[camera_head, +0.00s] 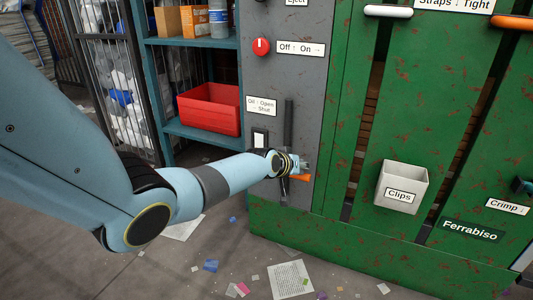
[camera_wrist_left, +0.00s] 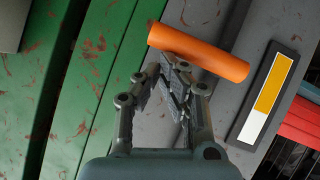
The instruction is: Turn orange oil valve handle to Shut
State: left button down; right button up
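The orange oil valve handle (camera_head: 300,178) is on the grey panel, low beside my left gripper (camera_head: 298,164), and lies about level, pointing right. In the left wrist view the handle (camera_wrist_left: 205,53) is an orange cylinder slanting across the top. My left gripper's fingers (camera_wrist_left: 163,66) come together just below it there. They look closed with nothing between them, at or very near the handle; whether they touch it I cannot tell. The label reading Oil, Open up, Shut right (camera_head: 261,105) is above the handle. My right gripper is not in view.
A dark vertical pipe (camera_head: 288,125) runs above the handle. A gauge (camera_wrist_left: 267,98), orange and white, sits on the panel beside it. A red knob (camera_head: 261,46) is higher up. A red bin (camera_head: 209,108) stands left; a grey clips box (camera_head: 402,187) hangs right on green metal.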

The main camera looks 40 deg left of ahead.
pick_arm(q)
jog(key=v, duration=1.2)
dwell(0.3)
jog(key=s+d+f+m+g, duration=0.1)
jog(key=s+d+f+g, duration=0.2)
jog(key=s+f, duration=0.65)
jog(key=s+d+f+m+g, duration=0.1)
jog(key=s+d+f+g, duration=0.2)
jog(key=s, duration=1.1)
jog(key=s+d+f+m+g, duration=0.1)
jog(key=s+d+f+g, duration=0.15)
jog(key=s+f, duration=0.65)
jog(key=s+a+m+g+p, duration=0.1)
jog(key=s+m+g+p, duration=0.1)
jog(key=s+p, duration=1.4)
jog(key=s+g, duration=0.1)
jog(key=s, duration=0.8)
jog(key=shift+a+m, duration=0.3)
jog(key=shift+m, duration=0.1)
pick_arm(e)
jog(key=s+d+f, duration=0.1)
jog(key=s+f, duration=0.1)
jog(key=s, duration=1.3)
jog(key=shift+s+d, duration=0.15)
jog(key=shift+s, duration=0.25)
pick_arm(q)
jog(key=shift+f, duration=0.15)
